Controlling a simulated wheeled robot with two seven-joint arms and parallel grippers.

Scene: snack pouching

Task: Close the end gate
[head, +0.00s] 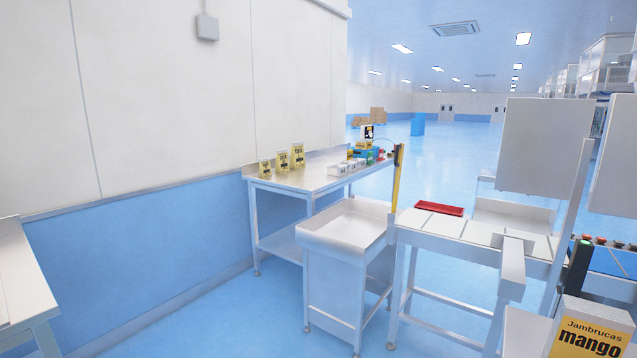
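A narrow yellow bar with a dark top (397,178) stands upright at the corner between the steel sink-like bin (345,222) and the white-topped table (445,225). It is the only gate-like part I can make out, and I cannot tell for sure that it is the end gate. Neither of my grippers shows in the head view.
A steel table (300,180) along the wall holds yellow pouches (282,160) and small white boxes (338,169). Blue floor (230,310) is clear at the left.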

